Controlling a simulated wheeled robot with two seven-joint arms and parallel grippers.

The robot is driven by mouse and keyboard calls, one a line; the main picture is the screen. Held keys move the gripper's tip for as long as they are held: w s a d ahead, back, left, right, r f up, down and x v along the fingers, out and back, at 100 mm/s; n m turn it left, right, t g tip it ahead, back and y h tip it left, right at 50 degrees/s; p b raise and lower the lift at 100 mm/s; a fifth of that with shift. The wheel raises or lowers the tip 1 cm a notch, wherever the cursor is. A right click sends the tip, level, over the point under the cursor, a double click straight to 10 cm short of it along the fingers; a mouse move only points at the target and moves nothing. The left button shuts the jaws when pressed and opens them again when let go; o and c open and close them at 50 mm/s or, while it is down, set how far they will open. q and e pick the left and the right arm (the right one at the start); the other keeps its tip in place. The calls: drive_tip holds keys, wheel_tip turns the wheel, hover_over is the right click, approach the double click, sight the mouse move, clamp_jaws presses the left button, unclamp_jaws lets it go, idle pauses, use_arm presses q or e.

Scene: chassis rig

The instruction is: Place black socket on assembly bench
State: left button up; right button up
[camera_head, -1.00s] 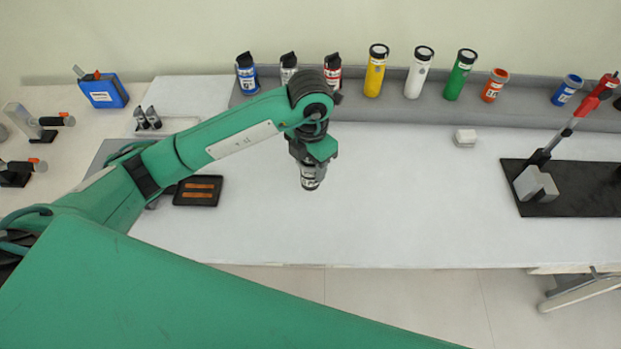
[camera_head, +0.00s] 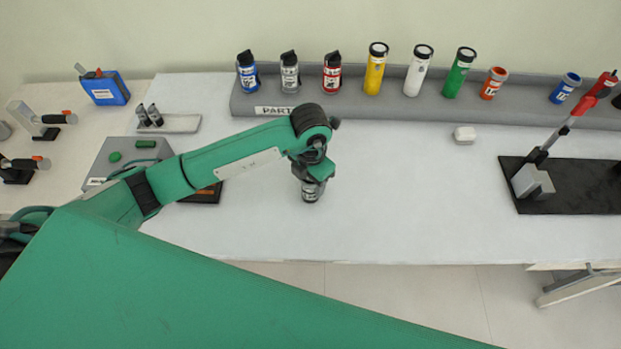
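The black socket (camera_head: 312,191), a short dark cylinder with a pale label, is upright below my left gripper (camera_head: 312,178), over the middle of the white assembly bench (camera_head: 420,200). The gripper points down and appears shut on the socket's upper part; its fingers are mostly hidden by the wrist. I cannot tell whether the socket's base touches the bench. My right gripper is not in view.
A grey parts rack (camera_head: 274,110) along the back holds several coloured cylinders. A small white block (camera_head: 464,135) lies before it. A black plate (camera_head: 580,190) with a red-handled lever is at right. A grey box (camera_head: 120,160) is at left. The middle bench is clear.

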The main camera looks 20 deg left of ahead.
use_arm(q)
drive_tip(key=o, duration=0.4)
drive_tip(key=shift+c, duration=0.2)
drive_tip(key=shift+r, duration=0.1)
wheel_tip(320, 180, up, 10)
drive_tip(key=b, duration=0.2)
drive_tip(key=shift+r+b, duration=0.1)
drive_tip(key=shift+b, duration=0.3)
drive_tip(key=shift+r, duration=0.95)
drive_tip(key=shift+s+f, duration=0.1)
